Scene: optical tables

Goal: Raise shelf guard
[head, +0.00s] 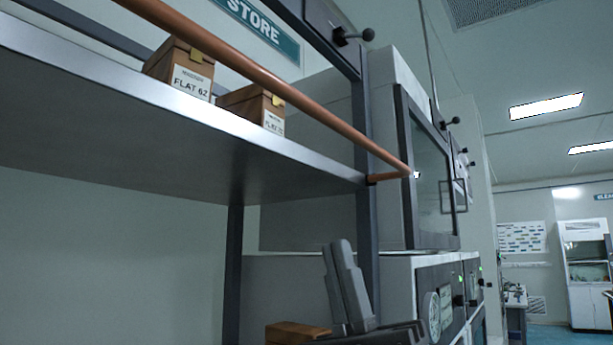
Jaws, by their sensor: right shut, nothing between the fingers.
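The shelf guard (285,93) is a copper-coloured bar running along the front of the metal shelf (190,105). Its right end bends back to a pivot on the dark post, and this short end arm looks about level. The bar's left end is out of the picture. My right gripper (342,246) is low in the middle, below the shelf and the guard's right end, fingers pointing up. It is shut, empty and apart from the bar. My left gripper is not in view.
Two brown labelled boxes, one marked FLAT (185,72) and another (252,106), sit on the shelf behind the bar. A brown box (297,332) shows at the bottom edge. A grey cabinet with a glass door (430,175) stands right of the post.

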